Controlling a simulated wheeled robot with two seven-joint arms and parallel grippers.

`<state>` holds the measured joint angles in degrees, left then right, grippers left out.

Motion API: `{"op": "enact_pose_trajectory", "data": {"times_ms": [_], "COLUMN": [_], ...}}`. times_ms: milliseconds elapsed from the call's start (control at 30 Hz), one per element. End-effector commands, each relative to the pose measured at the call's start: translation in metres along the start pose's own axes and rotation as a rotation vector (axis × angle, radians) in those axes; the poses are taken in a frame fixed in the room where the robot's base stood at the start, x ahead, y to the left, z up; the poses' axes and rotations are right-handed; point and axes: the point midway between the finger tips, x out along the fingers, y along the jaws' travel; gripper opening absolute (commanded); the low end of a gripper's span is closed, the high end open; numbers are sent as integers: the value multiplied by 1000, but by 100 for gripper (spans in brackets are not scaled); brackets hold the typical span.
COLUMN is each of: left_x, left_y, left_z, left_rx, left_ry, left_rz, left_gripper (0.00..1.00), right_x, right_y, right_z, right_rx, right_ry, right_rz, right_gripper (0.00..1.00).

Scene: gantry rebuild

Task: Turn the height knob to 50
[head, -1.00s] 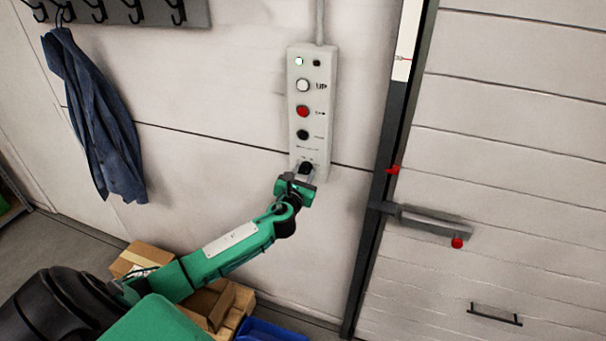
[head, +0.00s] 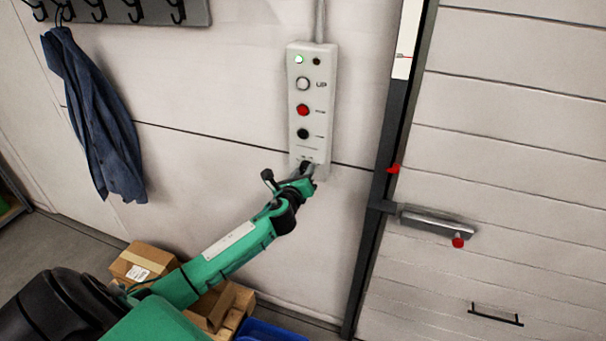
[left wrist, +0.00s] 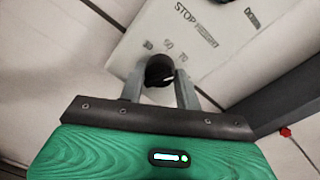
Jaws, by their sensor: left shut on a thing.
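The control panel (head: 312,100) is a pale upright box on the wall with a lit green lamp, a white button marked UP, a red button and a dark button. The black height knob (left wrist: 159,72) is at its lower end; in the left wrist view the marks above it look like 30, 50 and 70. My left gripper (left wrist: 160,88) is shut on the knob, one finger on each side. The knob's pointer cannot be made out. In the head view my left gripper (head: 308,170) mostly hides the knob. My right gripper is not in view.
A grey door with a handle (head: 436,222) and red knobs stands to the right of the panel. A blue jacket (head: 95,115) hangs on hooks at the left.

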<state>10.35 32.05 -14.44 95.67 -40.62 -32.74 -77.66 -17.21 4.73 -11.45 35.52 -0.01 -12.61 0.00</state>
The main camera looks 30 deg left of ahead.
Motion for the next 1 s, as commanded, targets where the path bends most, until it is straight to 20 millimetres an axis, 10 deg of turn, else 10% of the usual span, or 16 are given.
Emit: {"op": "enact_pose_trajectory", "data": {"times_ms": [1000], "left_x": [1], "left_y": [1], "left_z": [3], "left_rx": [-802], "left_ry": [42], "left_rz": [-11], "left_gripper": [11], "right_x": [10], "right_y": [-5], "right_z": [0], "right_rx": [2], "right_ry": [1], "right_rz": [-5], "right_gripper": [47]}}
